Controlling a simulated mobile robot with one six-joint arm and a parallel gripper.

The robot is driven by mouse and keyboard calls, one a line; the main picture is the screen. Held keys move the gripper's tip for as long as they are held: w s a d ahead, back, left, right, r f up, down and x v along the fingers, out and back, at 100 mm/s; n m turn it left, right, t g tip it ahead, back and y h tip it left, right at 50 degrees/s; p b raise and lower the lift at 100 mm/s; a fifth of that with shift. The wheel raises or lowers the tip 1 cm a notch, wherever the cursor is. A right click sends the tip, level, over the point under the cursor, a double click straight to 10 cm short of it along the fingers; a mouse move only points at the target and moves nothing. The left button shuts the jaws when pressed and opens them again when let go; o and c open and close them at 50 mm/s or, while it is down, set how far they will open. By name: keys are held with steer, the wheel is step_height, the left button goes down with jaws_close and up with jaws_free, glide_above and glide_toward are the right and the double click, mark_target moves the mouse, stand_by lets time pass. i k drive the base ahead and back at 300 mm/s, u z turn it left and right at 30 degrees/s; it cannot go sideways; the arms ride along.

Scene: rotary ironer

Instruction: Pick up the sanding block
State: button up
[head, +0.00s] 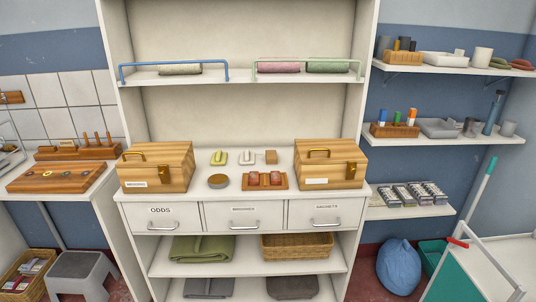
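A small tan-brown block (271,157), which looks like the sanding block, sits on the counter of the white cabinet (240,198), between two wooden boxes. It is at the right end of a short row, beside a white item (247,158) and a yellow-green item (219,158). Its grain or grit is too small to make out. My gripper is not in view.
A wooden box stands on the left (155,168) and another on the right (330,166). In front of the row are a round dark-topped tin (218,181) and a wooden tray (253,187) with reddish items. Three closed drawers lie below; a shelf with rails is above.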

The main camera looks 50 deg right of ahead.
mark_target(270, 156)
steer(key=z, duration=0.2)
steer(key=i, duration=1.3)
steer(key=u, duration=0.25)
